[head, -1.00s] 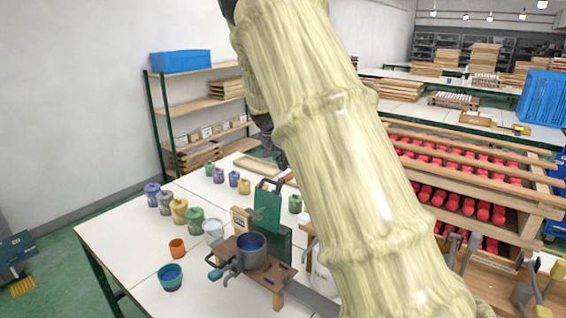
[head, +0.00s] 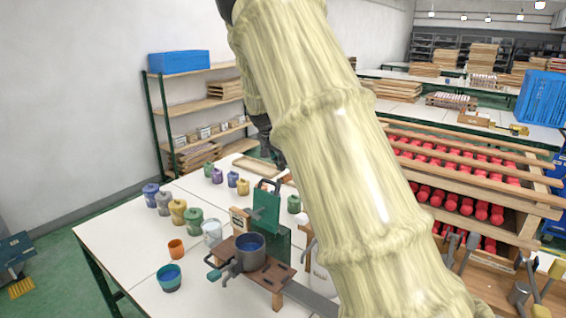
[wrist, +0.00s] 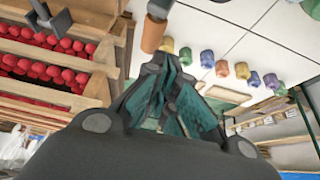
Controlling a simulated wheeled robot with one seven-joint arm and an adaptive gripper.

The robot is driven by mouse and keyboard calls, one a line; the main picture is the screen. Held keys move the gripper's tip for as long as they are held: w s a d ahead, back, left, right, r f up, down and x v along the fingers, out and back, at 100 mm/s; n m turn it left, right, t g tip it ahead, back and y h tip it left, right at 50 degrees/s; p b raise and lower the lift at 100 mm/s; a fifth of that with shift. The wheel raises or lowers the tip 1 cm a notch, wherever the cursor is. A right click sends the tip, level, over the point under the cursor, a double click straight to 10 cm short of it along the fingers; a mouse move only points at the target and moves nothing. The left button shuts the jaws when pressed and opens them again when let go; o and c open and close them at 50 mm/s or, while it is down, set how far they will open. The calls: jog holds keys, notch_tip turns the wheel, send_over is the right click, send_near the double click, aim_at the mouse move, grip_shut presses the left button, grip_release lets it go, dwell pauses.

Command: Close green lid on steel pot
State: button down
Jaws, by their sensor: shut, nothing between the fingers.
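The steel pot (head: 250,252) stands open on a small wooden stand, with blue inside it. The green lid (head: 267,207) stands raised, nearly upright, behind the pot, with a dark handle at its top. My gripper shows in the wrist view (wrist: 172,92), shut and empty, with teal pads on its fingers. In the head view, my pale covered arm crosses the middle, and only a dark part of its end shows above and behind the lid. The fingertips are hidden there, so I cannot tell their exact distance from the lid.
The wooden stand (head: 277,283) is on the white table (head: 130,232). A teal bowl (head: 169,278), an orange cup (head: 176,249) and a pale bucket (head: 212,233) are left of it. Several coloured jars line the table. A rack of red items (head: 470,177) is at right.

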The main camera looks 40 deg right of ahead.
jog(key=shift+d, duration=0.1)
notch_tip(320, 180, up, 9)
jog(key=d+b, duration=0.1)
jog(key=b, duration=0.2)
jog(key=shift+w+d, duration=0.25)
jog(key=shift+d, duration=0.15)
